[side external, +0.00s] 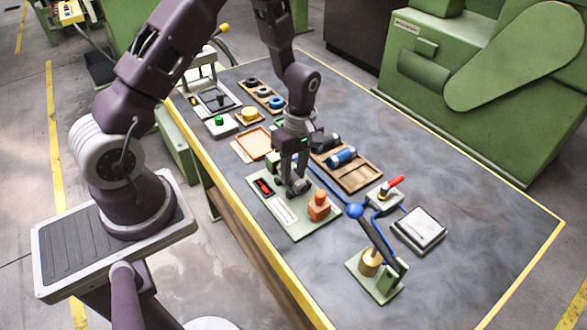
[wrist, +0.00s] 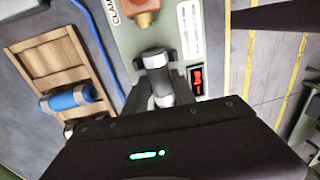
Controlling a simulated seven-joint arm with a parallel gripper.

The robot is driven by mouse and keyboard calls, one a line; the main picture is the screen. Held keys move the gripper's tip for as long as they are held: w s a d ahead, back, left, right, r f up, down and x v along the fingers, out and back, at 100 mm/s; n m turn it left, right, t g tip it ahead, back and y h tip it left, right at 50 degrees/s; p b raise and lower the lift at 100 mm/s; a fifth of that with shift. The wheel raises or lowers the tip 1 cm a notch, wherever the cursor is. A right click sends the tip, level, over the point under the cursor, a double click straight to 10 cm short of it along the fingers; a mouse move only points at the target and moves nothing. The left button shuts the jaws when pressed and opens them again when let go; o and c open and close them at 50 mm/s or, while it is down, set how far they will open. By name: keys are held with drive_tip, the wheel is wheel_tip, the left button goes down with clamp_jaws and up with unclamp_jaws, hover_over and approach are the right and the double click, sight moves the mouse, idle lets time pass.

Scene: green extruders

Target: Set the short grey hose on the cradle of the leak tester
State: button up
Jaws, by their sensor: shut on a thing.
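The short grey hose (wrist: 158,76), a grey cylinder with dark bands, is between the fingers of my gripper (wrist: 163,92) in the wrist view. My gripper (side external: 294,188) is shut on it, low over the leak tester (side external: 296,228) in the side view. The leak tester is a green plate with a red display (side external: 263,187), a white label strip and an orange clamp block (side external: 318,206). The hose is close to the clamp block (wrist: 143,10).
A wooden tray (side external: 371,174) behind my gripper holds a blue hose (side external: 342,156) and a black one. The front right of the table is clear.

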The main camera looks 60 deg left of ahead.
drive_tip(key=o, duration=1.2)
drive_tip(key=shift+r, duration=0.1)
drive_tip(key=s+d+r+m+t, duration=0.1)
drive_tip(key=s+d+r+m, duration=0.15)
drive_tip(key=r, duration=0.75)
drive_tip(key=s+d+r+m+t, duration=0.15)
drive_tip(key=r+m, duration=0.25)
drive_tip(key=r, duration=0.7)
drive_tip(key=s+d+r+m+t, duration=0.1)
drive_tip(key=s+r+m, duration=0.1)
drive_tip(key=s, duration=0.3)
drive_tip(key=s+r+m+t, duration=0.2)
drive_tip(key=s+r+m, duration=0.1)
drive_tip(key=s+m, duration=0.1)
drive_tip(key=s+d+r+m+t, duration=0.1)
drive_tip(key=s+r+m, duration=0.2)
drive_tip(key=s+m, duration=0.2)
drive_tip(key=shift+s+d+r+m, duration=0.15)
drive_tip(key=shift+s+d+m, duration=0.1)
drive_tip(key=shift+s+d, duration=0.1)
